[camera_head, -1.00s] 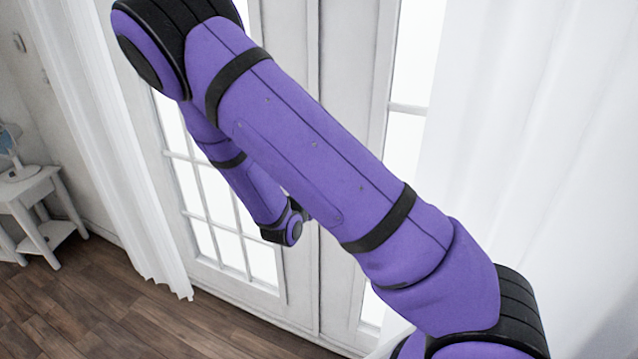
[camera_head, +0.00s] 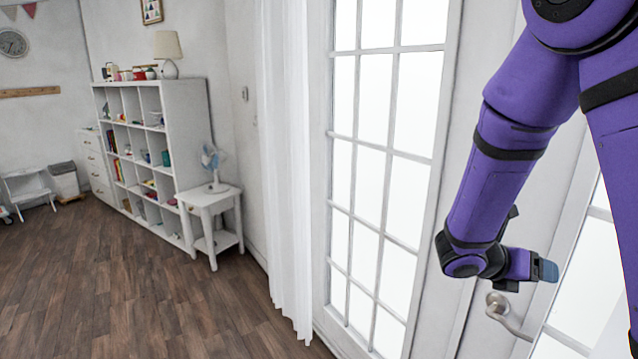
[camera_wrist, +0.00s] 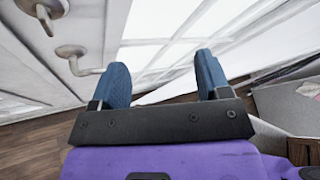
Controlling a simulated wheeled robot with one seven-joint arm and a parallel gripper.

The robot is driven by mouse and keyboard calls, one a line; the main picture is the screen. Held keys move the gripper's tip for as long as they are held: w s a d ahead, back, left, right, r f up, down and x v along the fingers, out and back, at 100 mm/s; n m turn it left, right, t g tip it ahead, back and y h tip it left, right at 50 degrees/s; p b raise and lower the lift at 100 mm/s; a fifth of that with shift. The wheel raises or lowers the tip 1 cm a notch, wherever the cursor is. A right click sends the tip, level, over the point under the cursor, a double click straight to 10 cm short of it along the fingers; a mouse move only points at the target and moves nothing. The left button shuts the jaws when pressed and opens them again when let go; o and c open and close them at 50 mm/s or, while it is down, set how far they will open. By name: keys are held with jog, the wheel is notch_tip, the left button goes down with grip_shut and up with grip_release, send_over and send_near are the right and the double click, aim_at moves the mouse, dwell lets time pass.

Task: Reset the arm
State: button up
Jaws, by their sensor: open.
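My gripper (camera_wrist: 160,85) shows in the wrist view with its two blue fingers apart and nothing between them. In the head view my gripper (camera_head: 545,270) is at the end of my purple arm, at the right, in front of the white glazed doors. A metal door handle (camera_head: 508,316) is just below it in that view. In the wrist view the handle (camera_wrist: 78,62) is to the left of the fingers, apart from them.
A white curtain (camera_head: 285,170) hangs left of the glazed door (camera_head: 385,170). A small white table (camera_head: 212,200) with a fan (camera_head: 211,160) stands by the wall, next to a white cube shelf (camera_head: 160,150). The wooden floor (camera_head: 130,290) at the left is clear.

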jog(key=s+a+r+m+t+y, duration=0.2)
jog(key=s+a+r+m+y, duration=0.3)
jog(key=s+m, duration=0.5)
jog(key=s+a+r+m+t+y, duration=0.2)
jog(key=s+a+r+m+y, duration=0.3)
jog(key=m, duration=1.1)
jog(key=s+r+y, duration=0.3)
jog(key=s+r, duration=0.2)
jog(key=r, duration=0.2)
jog(key=shift+a+r+m+y, duration=0.3)
jog(key=shift+a+y, duration=0.05)
jog(key=shift+y, duration=0.05)
